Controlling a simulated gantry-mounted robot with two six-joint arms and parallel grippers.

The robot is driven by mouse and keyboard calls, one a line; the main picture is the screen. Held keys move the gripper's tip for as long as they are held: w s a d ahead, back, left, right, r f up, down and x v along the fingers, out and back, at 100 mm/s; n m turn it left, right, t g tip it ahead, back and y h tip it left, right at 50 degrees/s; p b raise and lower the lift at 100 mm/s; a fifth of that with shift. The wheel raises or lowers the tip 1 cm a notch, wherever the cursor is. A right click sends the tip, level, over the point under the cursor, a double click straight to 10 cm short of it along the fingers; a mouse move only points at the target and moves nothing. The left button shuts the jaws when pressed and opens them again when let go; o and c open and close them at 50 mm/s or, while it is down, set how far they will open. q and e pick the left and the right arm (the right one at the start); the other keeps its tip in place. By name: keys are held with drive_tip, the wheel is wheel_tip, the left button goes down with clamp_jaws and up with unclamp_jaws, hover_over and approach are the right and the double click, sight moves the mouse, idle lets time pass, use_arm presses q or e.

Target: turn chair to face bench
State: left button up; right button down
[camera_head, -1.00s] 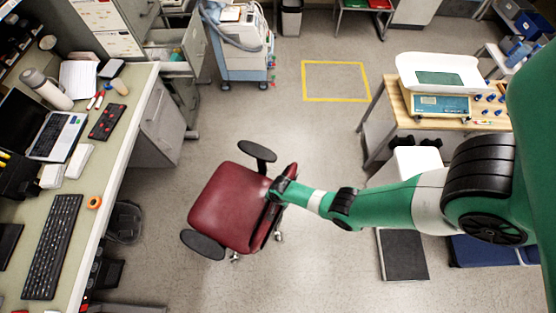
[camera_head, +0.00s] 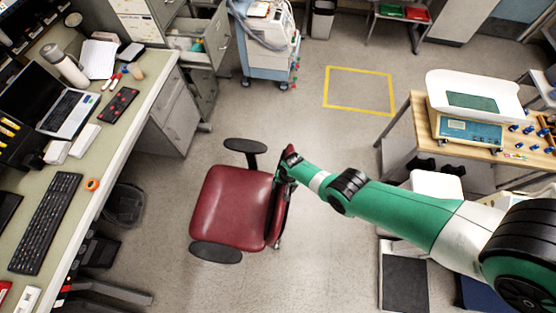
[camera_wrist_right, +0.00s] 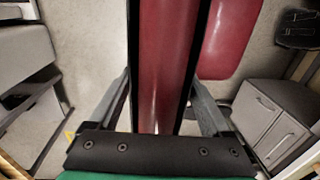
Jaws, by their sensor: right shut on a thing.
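The chair (camera_head: 233,207) has a dark red seat and two black armrests and stands on the open floor. Its seat front points left, toward the long bench (camera_head: 128,135) with the laptop. Its backrest is on the right side of the seat, seen nearly edge-on. My right gripper (camera_head: 287,168) is shut on the backrest near its upper end in the head view. In the right wrist view the red backrest (camera_wrist_right: 165,65) runs between the two fingers, with part of the seat (camera_wrist_right: 232,38) to its right. My left gripper is not in view.
A waste bin (camera_head: 124,204) stands on the floor beside the bench, left of the chair. A drawer cabinet (camera_head: 175,115) and wheeled machine (camera_head: 265,45) are behind. A wooden table (camera_head: 420,125) with a scale is at right. Floor around the chair and the yellow-marked square (camera_head: 358,90) is clear.

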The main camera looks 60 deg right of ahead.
drive_tip(key=shift+w+d+r, duration=0.1)
drive_tip(key=shift+w+d, duration=0.05)
drive_tip(key=shift+c, duration=1.3)
unclamp_jaws()
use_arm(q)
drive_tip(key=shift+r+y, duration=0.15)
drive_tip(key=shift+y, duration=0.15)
use_arm(e)
drive_tip(key=shift+o, duration=1.3)
